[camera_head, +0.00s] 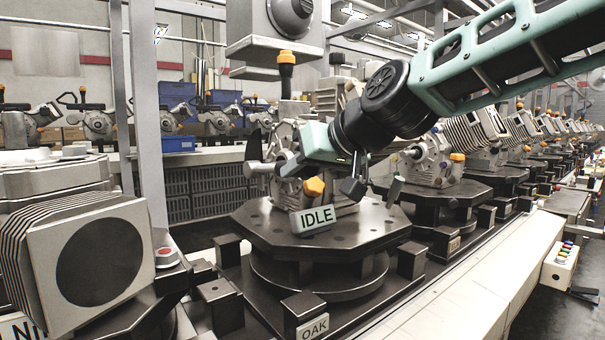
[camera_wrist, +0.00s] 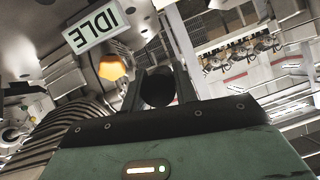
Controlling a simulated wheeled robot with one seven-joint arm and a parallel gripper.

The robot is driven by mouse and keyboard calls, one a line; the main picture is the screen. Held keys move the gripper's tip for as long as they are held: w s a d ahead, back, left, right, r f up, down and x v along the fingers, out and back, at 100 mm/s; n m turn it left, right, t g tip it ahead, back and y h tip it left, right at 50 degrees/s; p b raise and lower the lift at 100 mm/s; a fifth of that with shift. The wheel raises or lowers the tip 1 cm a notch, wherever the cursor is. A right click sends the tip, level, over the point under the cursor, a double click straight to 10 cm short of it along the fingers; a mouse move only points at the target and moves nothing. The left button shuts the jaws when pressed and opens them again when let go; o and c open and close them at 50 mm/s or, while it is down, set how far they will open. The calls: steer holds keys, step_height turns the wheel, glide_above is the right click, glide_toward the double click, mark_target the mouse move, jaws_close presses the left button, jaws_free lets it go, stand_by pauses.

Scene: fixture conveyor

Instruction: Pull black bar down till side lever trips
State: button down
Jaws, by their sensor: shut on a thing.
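My gripper (camera_head: 272,168) reaches in from the upper right to the left side of a grey engine-like unit (camera_head: 285,137) on a dark octagonal fixture (camera_head: 262,228). In the wrist view my gripper (camera_wrist: 160,72) is shut on the black bar (camera_wrist: 158,90), whose dark rounded end shows between the fingers. In the head view the fingers and wrist mostly hide the bar. An "IDLE" sign (camera_head: 317,219) stands at the fixture's front, below an orange knob (camera_head: 314,187); both also show in the wrist view. I cannot make out the side lever for certain.
An "OAK" block (camera_head: 311,318) and several dark posts surround the fixture. A unit with a round dark face (camera_head: 100,262) stands close at the left. A grey upright post (camera_head: 148,110) rises behind. More units line the conveyor at the right, beside a pale ledge (camera_head: 450,300).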

steer(key=c, duration=1.1)
jaws_free()
steer(key=b+v, duration=0.9)
steer(key=v, duration=0.8)
steer(key=shift+s+d, duration=0.15)
steer(key=shift+d, duration=0.05)
